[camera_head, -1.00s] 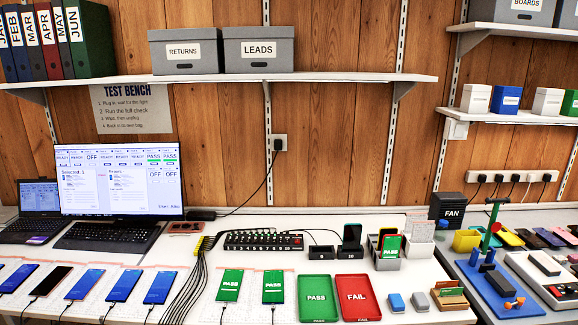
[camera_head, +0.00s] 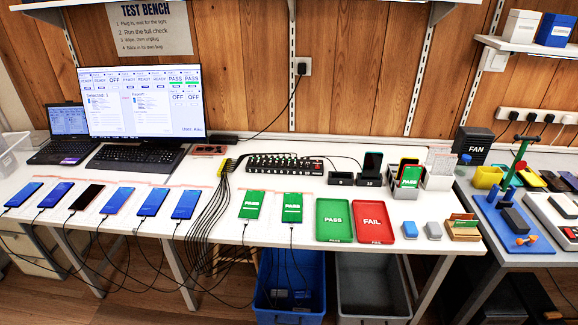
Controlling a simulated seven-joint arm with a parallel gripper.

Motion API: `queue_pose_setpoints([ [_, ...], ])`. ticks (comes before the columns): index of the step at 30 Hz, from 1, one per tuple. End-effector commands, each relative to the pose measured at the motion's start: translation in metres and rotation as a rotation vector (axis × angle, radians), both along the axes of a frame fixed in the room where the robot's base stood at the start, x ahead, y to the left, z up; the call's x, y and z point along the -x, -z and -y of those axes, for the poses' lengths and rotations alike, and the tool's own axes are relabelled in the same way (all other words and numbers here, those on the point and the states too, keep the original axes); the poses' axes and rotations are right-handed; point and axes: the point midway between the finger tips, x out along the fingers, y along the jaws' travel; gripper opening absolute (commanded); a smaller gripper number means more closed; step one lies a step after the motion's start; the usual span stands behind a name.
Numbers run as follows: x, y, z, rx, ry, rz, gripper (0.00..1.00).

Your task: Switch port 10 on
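The black port hub (camera_head: 284,163) lies at the back middle of the white bench, with a row of numbered ports or switches and small green lights along it. Port 10 would be among its right-hand numbers, but the labels are too small here to read its switch state. The monitor (camera_head: 144,103) shows port tiles reading READY, PASS and OFF; two OFF tiles stand at its right side. My gripper is in no frame.
Phones (camera_head: 153,202) with cables lie along the bench front. A green PASS tray (camera_head: 334,219) and a red FAIL tray (camera_head: 374,221) stand right of centre.

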Motion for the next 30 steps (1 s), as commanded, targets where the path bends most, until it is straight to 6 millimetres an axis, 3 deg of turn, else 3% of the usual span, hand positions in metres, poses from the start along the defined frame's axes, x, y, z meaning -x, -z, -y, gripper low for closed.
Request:
queue_pose_setpoints([
  [2, 0.0000, 0.0000, 0.0000, 0.000, 0.000, 0.000, 0.47],
  [17, 0.0000, 0.0000, 0.0000, 0.000, 0.000, 0.000, 0.00],
  [30, 0.0000, 0.0000, 0.0000, 0.000, 0.000, 0.000, 0.00],
])
